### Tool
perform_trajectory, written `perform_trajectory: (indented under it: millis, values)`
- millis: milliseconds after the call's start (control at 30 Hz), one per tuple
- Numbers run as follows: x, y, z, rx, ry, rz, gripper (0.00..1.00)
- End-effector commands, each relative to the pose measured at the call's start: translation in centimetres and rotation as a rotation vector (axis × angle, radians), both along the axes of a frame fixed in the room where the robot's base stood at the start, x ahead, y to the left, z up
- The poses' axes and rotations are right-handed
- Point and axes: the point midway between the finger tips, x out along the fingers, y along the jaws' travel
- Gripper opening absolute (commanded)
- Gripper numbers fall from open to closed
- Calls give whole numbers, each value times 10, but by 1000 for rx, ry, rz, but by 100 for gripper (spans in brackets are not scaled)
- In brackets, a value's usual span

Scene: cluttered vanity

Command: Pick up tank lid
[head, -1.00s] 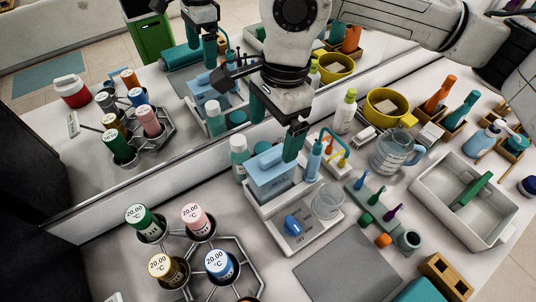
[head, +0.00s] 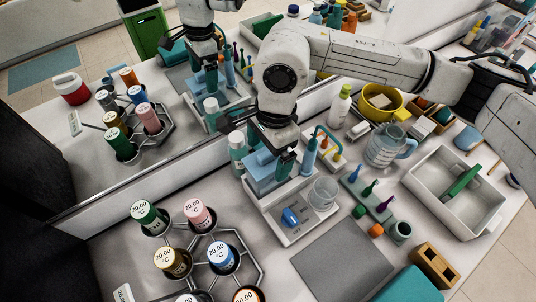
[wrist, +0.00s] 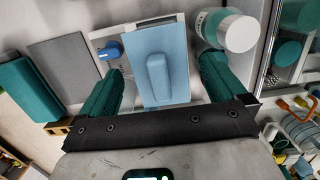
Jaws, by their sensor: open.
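The tank lid (head: 262,160) is light blue with a raised bar handle and sits on top of the light blue tank (head: 268,184). In the wrist view the lid (wrist: 175,75) lies straight ahead, its handle lengthwise in the middle. My gripper (head: 270,150) is just above the lid, partly hiding it in the head view. Its dark green fingers are open, one on each side of the handle (wrist: 157,75) in the wrist view, with gaps on both sides. Whether the fingers touch the lid cannot be told.
A white-capped teal bottle (head: 237,150) stands close left of the tank. A glass beaker (head: 323,194) and a blue knob (head: 291,216) are on the tank's white base. The mirror's lower edge (head: 150,176) runs behind. A grey mat (head: 345,262) in front is clear.

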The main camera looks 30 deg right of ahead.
Motion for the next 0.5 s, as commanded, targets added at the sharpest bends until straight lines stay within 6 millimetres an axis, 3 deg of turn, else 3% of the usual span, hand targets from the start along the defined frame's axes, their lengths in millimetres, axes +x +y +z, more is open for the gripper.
perform_trajectory:
  millis: [67,500]
  values:
    - [0,0,0,0,0,0,92]
    - [0,0,0,0,0,0,50]
